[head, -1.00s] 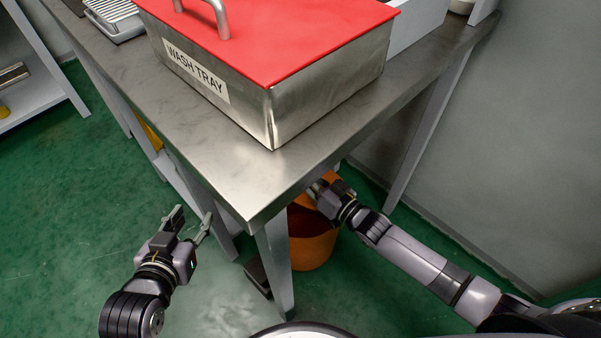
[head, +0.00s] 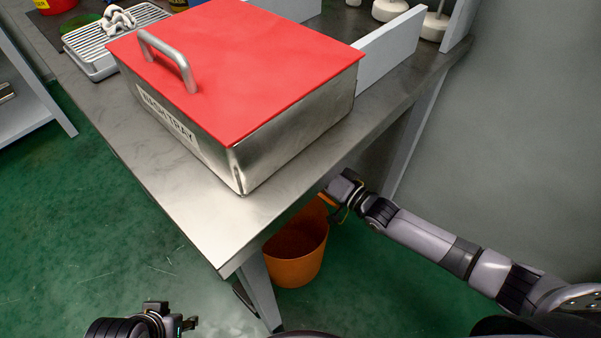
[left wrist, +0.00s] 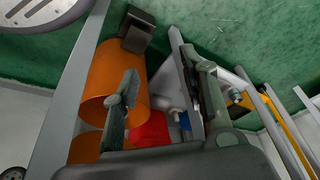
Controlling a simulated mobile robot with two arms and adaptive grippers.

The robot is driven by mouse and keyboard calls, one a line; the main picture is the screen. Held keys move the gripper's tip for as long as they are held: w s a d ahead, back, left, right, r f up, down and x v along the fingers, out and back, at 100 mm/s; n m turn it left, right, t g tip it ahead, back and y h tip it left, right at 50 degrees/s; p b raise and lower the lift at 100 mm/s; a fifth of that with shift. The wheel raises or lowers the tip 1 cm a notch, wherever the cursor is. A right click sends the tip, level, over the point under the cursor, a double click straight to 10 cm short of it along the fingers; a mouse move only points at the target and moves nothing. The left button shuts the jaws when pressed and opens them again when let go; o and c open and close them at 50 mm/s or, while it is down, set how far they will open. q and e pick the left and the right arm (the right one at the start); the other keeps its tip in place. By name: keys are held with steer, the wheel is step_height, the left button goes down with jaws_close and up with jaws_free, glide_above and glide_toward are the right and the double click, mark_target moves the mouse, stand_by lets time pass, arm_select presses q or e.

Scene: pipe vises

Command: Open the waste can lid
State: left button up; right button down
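The orange waste can (head: 296,265) stands on the floor under the table's near corner. Its dark inside shows from above, and an orange flap, seemingly its lid (head: 327,200), is tilted up at the back beside my right gripper (head: 338,190). The right fingers are mostly hidden by the table edge and wrist, so their grip cannot be told. My left gripper (head: 188,323) is low at the bottom edge, away from the can. In the left wrist view its fingers (left wrist: 167,75) are apart and empty, with the orange can (left wrist: 112,78) beyond them.
The steel table (head: 215,225) overhangs the can, with a table leg (head: 262,290) in front of it. A wash tray with a red lid (head: 235,70) sits on top. A grey wall (head: 530,130) is on the right. Green floor on the left is clear.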

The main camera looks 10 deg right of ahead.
arm_select(q)
steer(key=w+d+r+t+h+b, duration=0.1)
steer(key=w+d+r+t+b, duration=0.1)
steer(key=w+t, duration=0.3)
steer(key=shift+w+d+r, duration=0.4)
steer(key=shift+w+d, duration=0.05)
steer(key=shift+w, duration=1.55)
arm_select(e)
steer(key=w+d+m, duration=0.1)
steer(key=w+d, duration=0.2)
steer(key=d, duration=0.1)
steer(key=shift+w+d+r+m, duration=0.25)
steer(key=shift+d+r+m, duration=0.05)
steer(key=shift+d+r, duration=0.15)
steer(key=c, duration=1.7)
jaws_free()
steer(key=shift+r, duration=0.1)
steer(key=shift+a, duration=0.1)
